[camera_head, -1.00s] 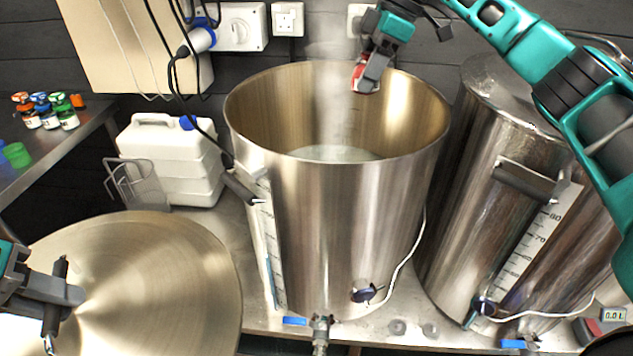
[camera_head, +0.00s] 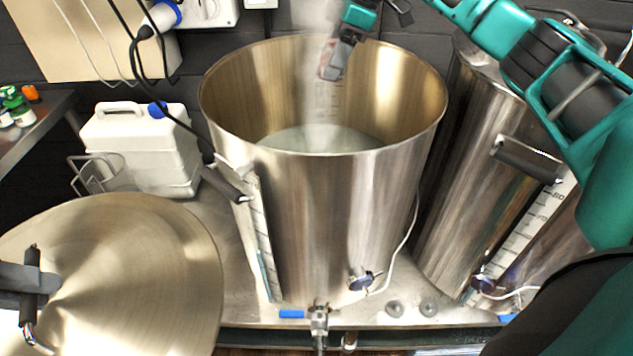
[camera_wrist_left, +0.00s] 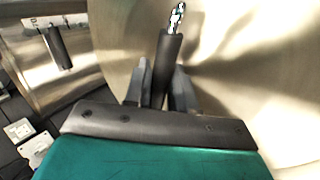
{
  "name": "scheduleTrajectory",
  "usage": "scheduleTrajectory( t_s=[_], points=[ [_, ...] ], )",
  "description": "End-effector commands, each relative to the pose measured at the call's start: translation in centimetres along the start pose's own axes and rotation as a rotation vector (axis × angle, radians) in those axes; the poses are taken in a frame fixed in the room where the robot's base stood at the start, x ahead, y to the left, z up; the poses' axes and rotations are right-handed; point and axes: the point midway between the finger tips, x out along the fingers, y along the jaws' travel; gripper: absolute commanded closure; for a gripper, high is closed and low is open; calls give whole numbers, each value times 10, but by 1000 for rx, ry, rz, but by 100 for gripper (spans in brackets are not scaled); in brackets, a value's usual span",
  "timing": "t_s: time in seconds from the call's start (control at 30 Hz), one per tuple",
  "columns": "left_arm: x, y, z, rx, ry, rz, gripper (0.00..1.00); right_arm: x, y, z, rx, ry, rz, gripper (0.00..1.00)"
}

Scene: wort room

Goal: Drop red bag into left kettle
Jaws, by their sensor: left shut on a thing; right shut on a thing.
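The open steel kettle (camera_head: 330,220) stands in the middle of the head view, with pale steaming liquid (camera_head: 320,139) inside. My right gripper (camera_head: 343,55) is shut on the small red bag (camera_head: 331,63), partly hidden by the fingers. The bag appears over the kettle opening, towards its back wall. My left gripper (camera_head: 28,280) is shut on the dark handle of a round steel lid (camera_head: 150,250) at the lower left. In the left wrist view, the fingers (camera_wrist_left: 160,88) close around the lid handle (camera_wrist_left: 168,65).
A second steel kettle (camera_head: 455,200) stands at the right, partly behind my right arm. A white jug (camera_head: 150,150) stands left of the open kettle. Black cables hang at the upper left. Small bottles (camera_head: 15,108) stand on a side table. A valve (camera_head: 319,318) projects at the front.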

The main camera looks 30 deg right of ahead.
Motion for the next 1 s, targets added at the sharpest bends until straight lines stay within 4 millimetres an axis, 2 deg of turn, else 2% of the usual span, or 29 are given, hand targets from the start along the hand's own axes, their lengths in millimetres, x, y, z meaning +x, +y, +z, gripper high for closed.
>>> scheduleTrajectory(
  t_s=[0.2, 0.53, 0.57, 0.87, 1.0],
  points=[
    [-2, 2, -1, 3, 5, 4, 100, 11, 0, 5, 0, -1, 0, 79],
    [-2, 2, -1, 3, 5, 4, 100, 13, 0, 6, 0, 0, 1, 79],
    [-2, 2, -1, 3, 5, 4, 100, 13, 0, 6, 0, 0, 1, 47],
    [-2, 2, -1, 3, 5, 4, 100, 13, 0, 6, 0, 0, 1, 19],
    [-2, 2, -1, 3, 5, 4, 100, 13, 0, 6, 0, 0, 1, 19]
  ],
)
